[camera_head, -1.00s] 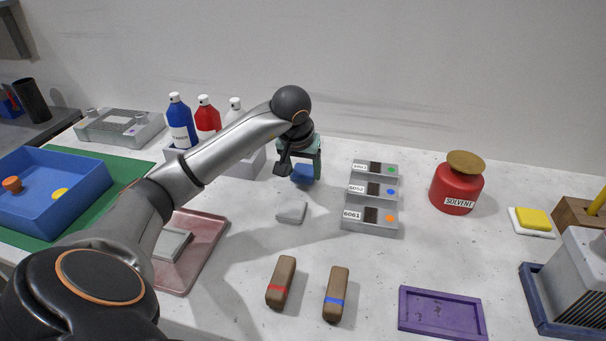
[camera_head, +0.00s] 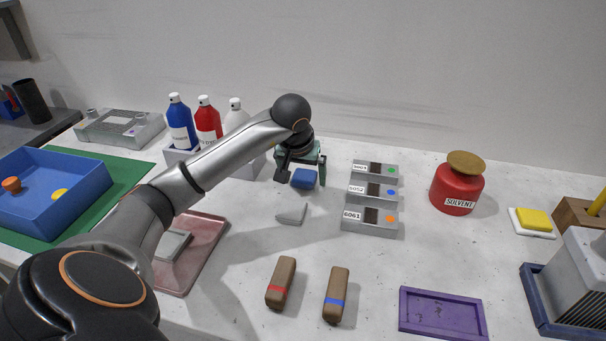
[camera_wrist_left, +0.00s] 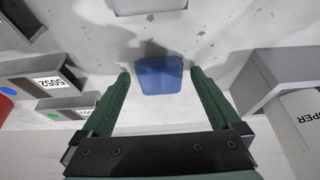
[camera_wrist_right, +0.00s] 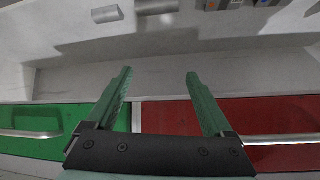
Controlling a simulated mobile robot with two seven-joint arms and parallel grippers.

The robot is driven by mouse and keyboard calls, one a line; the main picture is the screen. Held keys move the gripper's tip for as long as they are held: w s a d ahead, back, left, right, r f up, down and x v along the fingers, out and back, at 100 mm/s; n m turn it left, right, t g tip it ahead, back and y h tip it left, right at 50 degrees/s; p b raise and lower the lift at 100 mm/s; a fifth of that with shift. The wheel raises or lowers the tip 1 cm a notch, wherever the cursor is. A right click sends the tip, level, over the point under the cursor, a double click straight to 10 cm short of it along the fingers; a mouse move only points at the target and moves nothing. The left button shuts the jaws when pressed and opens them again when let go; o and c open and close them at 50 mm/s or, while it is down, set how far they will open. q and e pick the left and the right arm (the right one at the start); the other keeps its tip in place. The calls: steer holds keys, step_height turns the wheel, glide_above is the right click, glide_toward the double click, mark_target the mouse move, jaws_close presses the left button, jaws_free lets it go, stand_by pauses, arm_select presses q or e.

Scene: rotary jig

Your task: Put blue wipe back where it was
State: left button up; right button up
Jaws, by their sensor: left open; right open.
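The blue wipe (camera_head: 304,179) lies on the pale tabletop behind a grey wipe-like pad (camera_head: 291,213). My left gripper (camera_head: 302,171) is above it, pointing down and open. In the left wrist view the blue wipe (camera_wrist_left: 158,76) shows between and just beyond the two green fingertips (camera_wrist_left: 160,72), with a gap on each side. My right gripper (camera_wrist_right: 160,74) is open and empty, seen only in its own wrist view, away from the wipe.
A stepped row of grey labelled blocks (camera_head: 371,192) stands right of the wipe. Spray bottles (camera_head: 208,122) in a grey holder are on the left.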

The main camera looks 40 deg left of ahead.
arm_select(q)
steer(key=shift+r, duration=0.55)
steer(key=p+v, duration=0.1)
steer(key=v, duration=1)
steer(key=shift+s+p, duration=0.2)
steer(key=shift+p, duration=0.15)
